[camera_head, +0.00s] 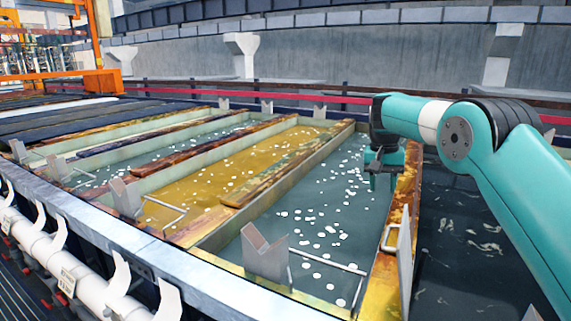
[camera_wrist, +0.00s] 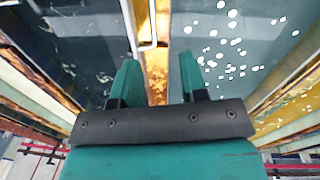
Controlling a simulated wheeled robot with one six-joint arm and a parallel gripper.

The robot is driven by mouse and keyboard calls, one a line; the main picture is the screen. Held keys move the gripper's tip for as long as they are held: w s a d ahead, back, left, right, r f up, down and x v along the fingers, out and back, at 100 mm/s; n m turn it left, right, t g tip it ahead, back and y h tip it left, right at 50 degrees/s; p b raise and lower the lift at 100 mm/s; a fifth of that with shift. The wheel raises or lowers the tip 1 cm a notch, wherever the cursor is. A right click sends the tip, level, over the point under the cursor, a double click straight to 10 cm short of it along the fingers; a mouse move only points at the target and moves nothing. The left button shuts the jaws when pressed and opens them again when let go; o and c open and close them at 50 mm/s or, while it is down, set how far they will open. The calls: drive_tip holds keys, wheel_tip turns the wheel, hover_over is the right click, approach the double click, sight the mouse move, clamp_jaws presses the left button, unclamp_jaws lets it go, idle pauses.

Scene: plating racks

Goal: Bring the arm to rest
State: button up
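My teal arm reaches in from the right in the head view. My gripper (camera_head: 383,170) points down above the rusty divider between two tanks. In the wrist view my gripper (camera_wrist: 158,78) has its two teal fingers apart, with nothing between them. The rusty divider (camera_wrist: 157,70) shows below the gap. The gripper appears clear of it, though the exact height is hard to tell.
A grey-blue bath with white floating bits (camera_head: 335,200) lies left of the gripper, a yellow bath (camera_head: 235,170) beyond it. A dark tank (camera_head: 465,260) lies under my arm. A metal bracket (camera_head: 265,252) and a white pipe (camera_head: 90,290) stand along the near edge.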

drive_tip(key=s+a+f+n+y+b, duration=0.1)
drive_tip(key=s+a+f+n+b, duration=0.2)
drive_tip(key=s, duration=1.1)
drive_tip(key=s+a+f+n+y+b, duration=0.2)
drive_tip(key=s+a+f+n+b, duration=0.1)
drive_tip(key=s, duration=1.2)
drive_tip(key=s+a+f+n+y+b, duration=0.2)
drive_tip(key=s+a+f+n+b, duration=0.2)
drive_tip(key=s, duration=1)
drive_tip(key=a+n+b, duration=0.1)
drive_tip(key=a+b, duration=0.2)
drive_tip(key=shift+s, duration=0.25)
drive_tip(key=shift+f+n, duration=0.1)
drive_tip(key=shift+n, duration=0.2)
